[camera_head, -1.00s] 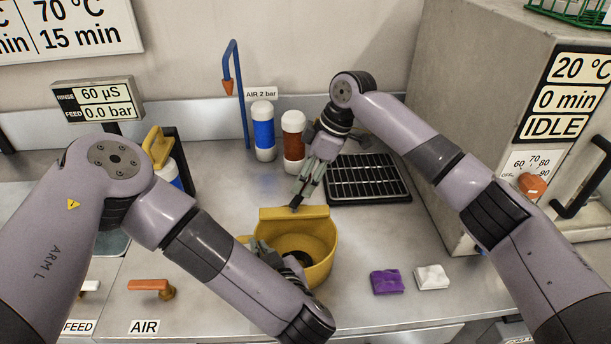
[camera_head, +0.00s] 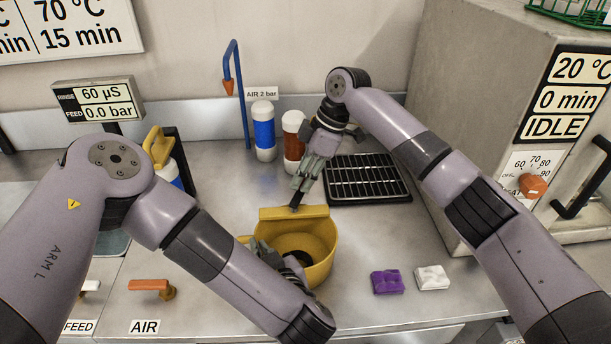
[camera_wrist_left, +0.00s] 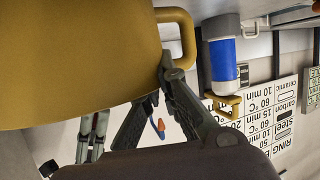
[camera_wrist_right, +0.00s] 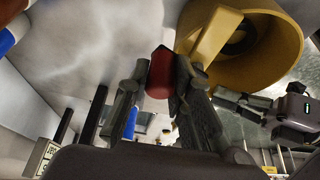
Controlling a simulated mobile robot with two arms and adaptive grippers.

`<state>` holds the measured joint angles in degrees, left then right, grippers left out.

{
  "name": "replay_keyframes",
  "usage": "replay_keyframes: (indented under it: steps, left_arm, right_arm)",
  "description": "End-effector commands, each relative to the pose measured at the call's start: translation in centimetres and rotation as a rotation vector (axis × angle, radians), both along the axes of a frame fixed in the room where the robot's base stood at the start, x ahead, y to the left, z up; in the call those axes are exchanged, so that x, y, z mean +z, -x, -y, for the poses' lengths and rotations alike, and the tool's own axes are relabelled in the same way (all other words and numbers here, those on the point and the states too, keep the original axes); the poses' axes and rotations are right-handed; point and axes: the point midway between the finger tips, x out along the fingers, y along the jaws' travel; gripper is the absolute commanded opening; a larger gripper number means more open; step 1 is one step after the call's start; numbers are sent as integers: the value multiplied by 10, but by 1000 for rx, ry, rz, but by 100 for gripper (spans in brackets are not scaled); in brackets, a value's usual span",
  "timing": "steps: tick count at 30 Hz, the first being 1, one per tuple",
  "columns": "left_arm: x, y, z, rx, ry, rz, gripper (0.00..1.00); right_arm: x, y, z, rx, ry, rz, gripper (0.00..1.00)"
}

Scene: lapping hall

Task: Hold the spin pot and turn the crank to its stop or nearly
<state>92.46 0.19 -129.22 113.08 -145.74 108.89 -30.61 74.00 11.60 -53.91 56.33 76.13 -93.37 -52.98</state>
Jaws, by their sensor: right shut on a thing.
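The yellow spin pot (camera_head: 326,245) stands on the steel bench, open at the top, with a flat yellow piece (camera_head: 293,213) at its back rim. My left gripper (camera_head: 278,257) is at the pot's front left. In the left wrist view its fingers are close beside the pot's side handle (camera_wrist_left: 184,24); whether they grip it is unclear. My right gripper (camera_head: 300,196) is just behind the pot's back rim. In the right wrist view it is shut on a red knob (camera_wrist_right: 160,73), apparently the crank's.
A black wire rack (camera_head: 368,180) lies behind right. A blue bottle (camera_head: 264,135) and a brown-red bottle (camera_head: 293,145) stand at the back. A purple pad (camera_head: 387,281) and a white pad (camera_head: 432,277) lie right of the pot. A grey oven (camera_head: 470,110) bounds the right.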

Motion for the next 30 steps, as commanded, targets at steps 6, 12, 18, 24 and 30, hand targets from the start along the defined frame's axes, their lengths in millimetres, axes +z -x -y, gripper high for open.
replay_keyframes:
  steps: [6,12,18,24,30]
  left_arm:
    - [0,0,0,-1,0,-1,0]
    - [0,0,0,-1,0,-1,0]
    - [0,0,1,-1,0,-1,0]
    - [0,0,0,-1,0,-1,0]
    - [0,0,0,-1,0,-1,0]
  right_arm:
    - [1,-1,-7,104,-2,-1,0]
    - [0,0,-7,113,-2,-2,0]
    - [0,0,-7,112,-2,-1,26]
    - [0,-1,-6,110,-1,-1,40]
    - [0,-1,-6,109,-1,-2,42]
